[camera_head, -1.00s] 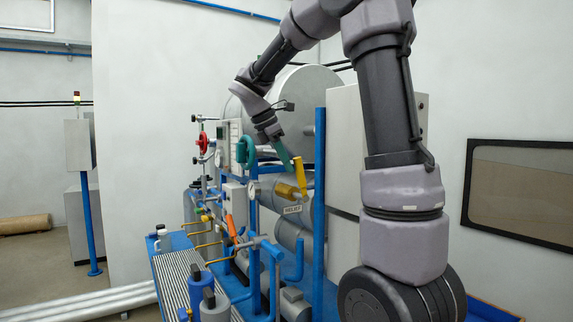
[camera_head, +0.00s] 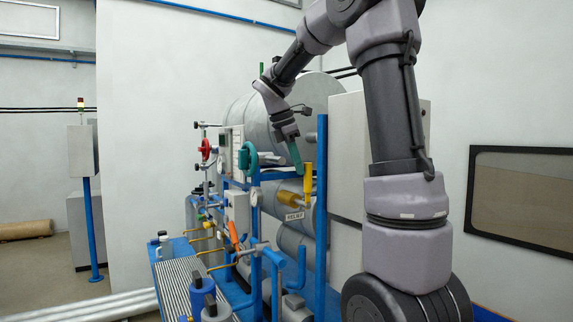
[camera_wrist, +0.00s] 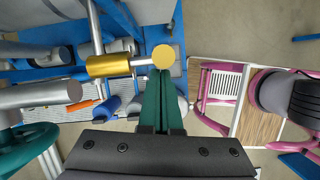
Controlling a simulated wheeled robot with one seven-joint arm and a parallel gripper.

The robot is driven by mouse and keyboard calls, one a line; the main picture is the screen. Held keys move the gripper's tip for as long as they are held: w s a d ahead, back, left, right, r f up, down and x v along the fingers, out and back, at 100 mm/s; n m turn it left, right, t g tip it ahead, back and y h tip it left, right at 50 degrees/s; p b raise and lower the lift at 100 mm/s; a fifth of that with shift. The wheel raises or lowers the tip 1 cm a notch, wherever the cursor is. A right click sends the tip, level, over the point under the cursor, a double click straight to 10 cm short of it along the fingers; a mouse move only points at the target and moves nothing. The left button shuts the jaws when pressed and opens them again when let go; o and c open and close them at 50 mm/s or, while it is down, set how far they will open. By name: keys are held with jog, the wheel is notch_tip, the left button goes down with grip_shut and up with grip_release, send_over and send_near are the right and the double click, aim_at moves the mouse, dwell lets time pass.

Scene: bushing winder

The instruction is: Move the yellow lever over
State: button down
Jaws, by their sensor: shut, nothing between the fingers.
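The yellow lever (camera_head: 307,180) stands about upright on the end of a horizontal valve with a yellow body (camera_head: 290,198), above a labelled plate. In the wrist view I look along the lever, so its round yellow end (camera_wrist: 163,57) shows beside the yellow valve body (camera_wrist: 110,66). My gripper (camera_head: 298,172) has green fingers pressed together, with nothing between them. The fingertips (camera_wrist: 163,74) are close beside the lever, on its left in the head view. I cannot tell whether they touch it.
A blue post (camera_head: 321,200) stands just right of the lever. A green handwheel (camera_head: 247,156) and a red handwheel (camera_head: 205,149) are to the left. A large grey tank (camera_head: 318,92) is behind my gripper. Pink-framed furniture (camera_wrist: 218,85) shows in the wrist view.

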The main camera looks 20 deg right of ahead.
jog(key=a+f+v, duration=0.1)
jog(key=a+v, duration=0.2)
jog(key=v, duration=0.8)
jog(key=s+a+f+m+t+y, duration=0.1)
jog(key=s+f+m+t+y, duration=0.2)
jog(key=s+m, duration=0.7)
jog(key=s+a+f+m+t+y, duration=0.1)
jog(key=s+f+m+t+y, duration=0.2)
jog(key=s+f+m, duration=0.4)
jog(key=shift+s+f+m+t, duration=0.45)
jog(key=shift+s+m, duration=1.2)
jog(key=shift+m, duration=0.85)
jog(key=shift+r, duration=0.1)
